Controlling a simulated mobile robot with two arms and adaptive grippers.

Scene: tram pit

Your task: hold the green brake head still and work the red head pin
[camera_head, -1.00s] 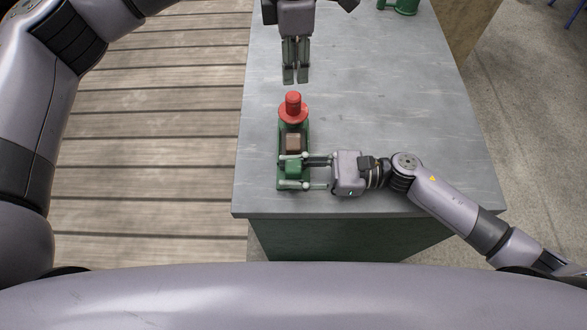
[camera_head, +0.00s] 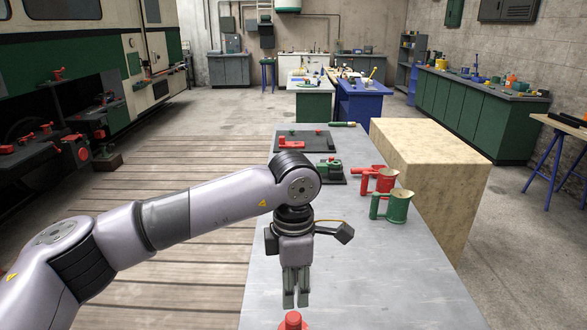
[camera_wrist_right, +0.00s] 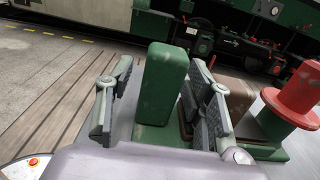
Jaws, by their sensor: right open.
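The red head pin (camera_head: 293,321), with a round flange in the right wrist view (camera_wrist_right: 292,97), stands on the green brake head (camera_wrist_right: 165,85). In the head view only the pin's top shows at the bottom edge; the brake head is out of that view. My left gripper (camera_head: 296,303) points down just above and beyond the pin, empty, its fingers nearly together. My right gripper (camera_wrist_right: 161,70) shows in the right wrist view with its fingers apart, one on each side of the brake head's upright green block. A brown block (camera_wrist_right: 237,98) sits between that block and the pin.
On the grey bench (camera_head: 380,290) a green jug (camera_head: 392,207) and a red jug (camera_head: 378,182) stand at the right. A green fixture (camera_head: 330,169) and a dark tray with red parts (camera_head: 304,145) lie farther back. A large beige block (camera_head: 430,140) stands right of the bench.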

